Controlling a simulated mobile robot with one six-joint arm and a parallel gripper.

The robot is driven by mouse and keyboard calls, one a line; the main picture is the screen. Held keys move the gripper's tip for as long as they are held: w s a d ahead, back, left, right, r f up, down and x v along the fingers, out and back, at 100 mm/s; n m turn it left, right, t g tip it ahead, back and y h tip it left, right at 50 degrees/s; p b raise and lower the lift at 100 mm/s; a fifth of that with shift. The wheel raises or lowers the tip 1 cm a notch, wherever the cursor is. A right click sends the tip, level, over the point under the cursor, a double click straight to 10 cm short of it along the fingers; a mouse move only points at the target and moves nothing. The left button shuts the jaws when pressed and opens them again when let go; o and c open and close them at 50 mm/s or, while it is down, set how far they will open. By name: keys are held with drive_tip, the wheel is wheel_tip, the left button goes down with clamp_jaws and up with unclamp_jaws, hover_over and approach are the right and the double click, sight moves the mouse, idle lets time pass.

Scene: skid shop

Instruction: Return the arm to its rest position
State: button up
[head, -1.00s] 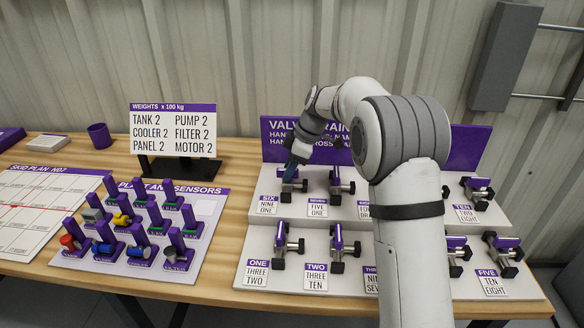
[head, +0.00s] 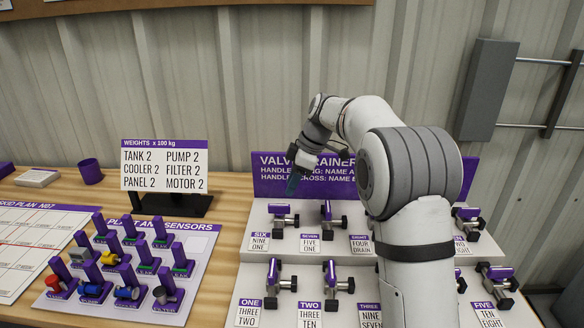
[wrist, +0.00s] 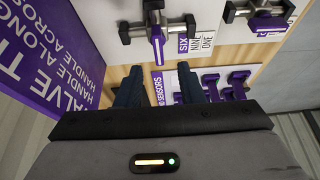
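My arm reaches over the right part of the bench in the head view. My gripper (head: 294,183) hangs in front of the purple valve trainer sign, up and to the right of the valve marked SIX (head: 284,214). In the wrist view my gripper (wrist: 160,88) has its two dark fingers apart, with nothing between them. The valve marked SIX (wrist: 157,38) lies beyond the fingertips there, apart from them. My upper arm hides part of the valve trainer board (head: 240,285) and some of its valves.
The plant and sensors board (head: 205,228), with several purple stands, lies left of the valve board. The weights sign (head: 165,166) stands behind it, near a purple cup (head: 90,171). A ribbed wall closes the back. A grey wall box (head: 478,90) is at right.

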drive_tip(key=s+d+r+m+t+h+p, duration=0.1)
drive_tip(key=s+d+r+m+p, duration=0.15)
drive_tip(key=s+d+m, duration=0.45)
drive_tip(key=s+d+r+m+t+h+p, duration=0.1)
drive_tip(key=s+d+r+m, duration=0.2)
drive_tip(key=s, duration=0.7)
drive_tip(key=s+d+f+m+h+p, duration=0.1)
drive_tip(key=s+d+m, duration=0.2)
drive_tip(key=s, duration=0.6)
drive_tip(key=s+d+f+m+h+p, duration=0.1)
drive_tip(key=s+m, duration=0.3)
drive_tip(key=s, duration=0.5)
drive_tip(key=shift+d+f+m+t+p, duration=0.3)
drive_tip(key=shift+d+f+p, duration=0.2)
drive_tip(key=shift+d, duration=0.4)
